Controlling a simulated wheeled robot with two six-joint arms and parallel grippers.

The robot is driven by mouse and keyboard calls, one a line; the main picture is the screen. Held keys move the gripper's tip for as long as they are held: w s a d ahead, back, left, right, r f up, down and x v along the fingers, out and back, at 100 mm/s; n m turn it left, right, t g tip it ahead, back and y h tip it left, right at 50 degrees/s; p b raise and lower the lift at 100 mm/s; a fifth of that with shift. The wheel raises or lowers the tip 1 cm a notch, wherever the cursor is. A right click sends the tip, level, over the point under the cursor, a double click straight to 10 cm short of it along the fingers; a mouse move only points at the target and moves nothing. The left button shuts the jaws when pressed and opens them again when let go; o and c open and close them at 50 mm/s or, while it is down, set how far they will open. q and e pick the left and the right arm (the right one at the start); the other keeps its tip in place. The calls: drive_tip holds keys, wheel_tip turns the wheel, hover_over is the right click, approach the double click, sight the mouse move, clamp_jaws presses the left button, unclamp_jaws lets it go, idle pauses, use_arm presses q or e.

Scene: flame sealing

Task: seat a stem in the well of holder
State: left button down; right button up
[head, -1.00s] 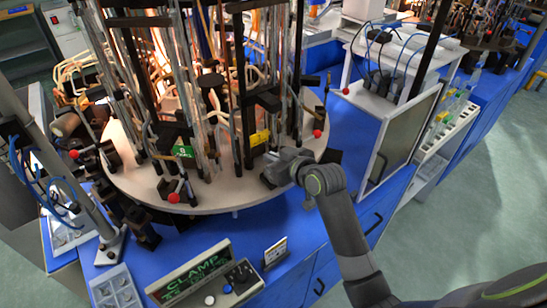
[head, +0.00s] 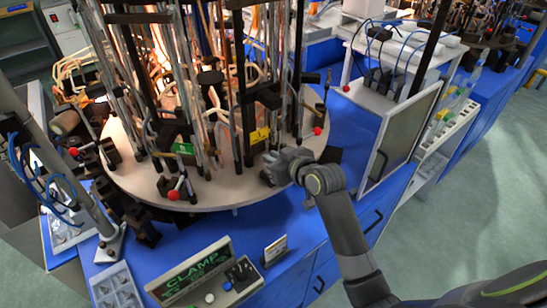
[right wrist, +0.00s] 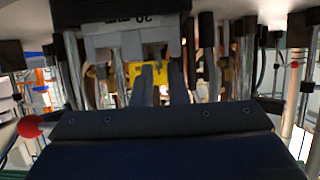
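My right gripper (head: 272,166) reaches in from the right, low at the front right rim of a round pale turntable (head: 224,196) crowded with upright rods and clamps. In the right wrist view its two dark fingers (right wrist: 162,85) stand apart, with a gap between them and nothing clearly held. A light grey block (right wrist: 110,42), which may be the holder, shows just beyond the fingertips. A yellow label (right wrist: 135,74) shows behind them, and a yellow tag (head: 260,135) shows in the head view. I cannot single out the stem or the well. My left gripper is out of view.
A CLAMP sign with a control box (head: 195,272) stands on the blue bench (head: 262,222) at the front. Red-knobbed levers (head: 174,194) stick out around the turntable. A white-framed panel (head: 400,135) stands to the right of my arm. The floor at right is clear.

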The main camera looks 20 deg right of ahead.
drive_tip(key=shift+s+d+r, duration=0.1)
drive_tip(key=shift+s, duration=0.1)
idle(0.5)
drive_tip(key=shift+p+v, duration=1.65)
drive_tip(key=shift+v, duration=0.35)
drive_tip(key=o, duration=0.6)
drive_tip(key=shift+c, duration=0.2)
drive_tip(key=shift+r, duration=0.1)
drive_tip(key=s+r+p, duration=0.1)
drive_tip(key=r+p, duration=0.1)
drive_tip(key=p, duration=0.1)
drive_tip(key=s+d+r+p, duration=0.1)
drive_tip(key=r, duration=0.1)
drive_tip(key=shift+s+p, duration=0.35)
drive_tip(key=shift+p, duration=0.05)
